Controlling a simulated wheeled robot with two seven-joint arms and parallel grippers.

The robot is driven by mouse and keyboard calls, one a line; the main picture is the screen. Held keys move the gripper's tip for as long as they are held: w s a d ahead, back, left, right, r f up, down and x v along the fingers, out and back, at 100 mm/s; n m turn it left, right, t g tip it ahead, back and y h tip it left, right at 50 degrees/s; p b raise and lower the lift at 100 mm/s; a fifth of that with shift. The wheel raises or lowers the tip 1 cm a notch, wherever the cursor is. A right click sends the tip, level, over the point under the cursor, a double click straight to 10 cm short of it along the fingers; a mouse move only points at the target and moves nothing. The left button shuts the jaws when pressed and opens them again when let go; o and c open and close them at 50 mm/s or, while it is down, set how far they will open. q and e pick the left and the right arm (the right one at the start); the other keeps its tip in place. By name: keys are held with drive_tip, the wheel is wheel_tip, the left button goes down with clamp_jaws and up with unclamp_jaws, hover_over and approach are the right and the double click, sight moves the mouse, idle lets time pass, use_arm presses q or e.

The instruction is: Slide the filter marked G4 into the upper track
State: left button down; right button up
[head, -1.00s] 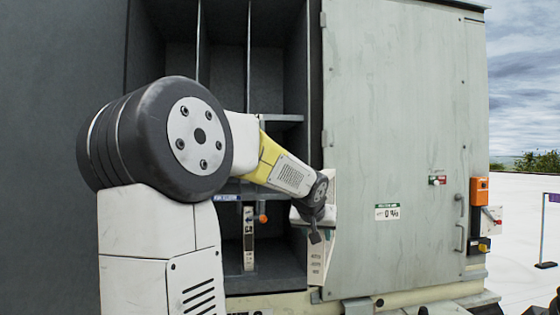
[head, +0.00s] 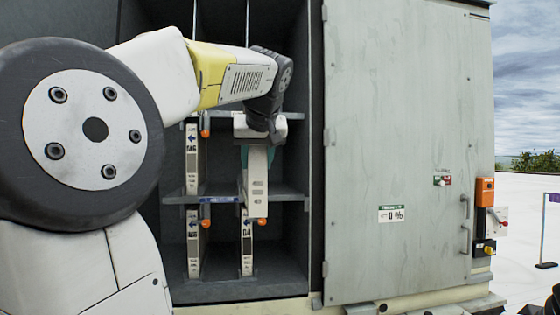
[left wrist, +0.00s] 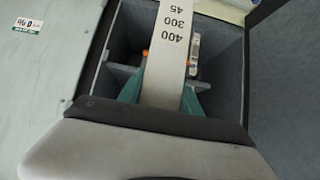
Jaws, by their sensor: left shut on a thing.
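My left gripper (head: 258,150) is shut on the near end of a pale, thin, upright filter (head: 257,185). The left wrist view shows its teal fingers (left wrist: 162,98) on both sides of the filter, with "400 300 45" printed on the filter's face (left wrist: 170,45). No grade mark is readable on it. The held filter is in front of the cabinet's right middle bay, its lower end overlapping the shelf (head: 288,190) in the picture. How far it is inside, and the upper track itself, I cannot tell. Another filter (head: 246,258), apparently marked G4, stands in the lower right bay. My right gripper is out of view.
Two more filters stand at the left, one in the middle row (head: 191,165) and one below (head: 193,255). Orange catches (head: 205,223) show beside the bays. The closed grey door (head: 390,130) is to the right. The lower bay right of the filter is empty.

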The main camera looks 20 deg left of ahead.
use_arm(q)
drive_tip(key=w+a, duration=0.4)
drive_tip(key=w, duration=0.3)
drive_tip(key=shift+w+a, duration=0.2)
drive_tip(key=shift+a, duration=0.1)
drive_tip(key=shift+f, duration=0.1)
idle(1.1)
drive_tip(key=w+a, duration=0.4)
drive_tip(key=w, duration=0.2)
drive_tip(key=shift+w, duration=0.35)
idle(0.8)
drive_tip(key=shift+w+a+f, duration=0.1)
idle(0.6)
drive_tip(key=w+a, duration=0.4)
drive_tip(key=w, duration=0.3)
drive_tip(key=shift+w+a+f, duration=0.2)
drive_tip(key=shift+a, duration=0.05)
idle(0.9)
idle(0.6)
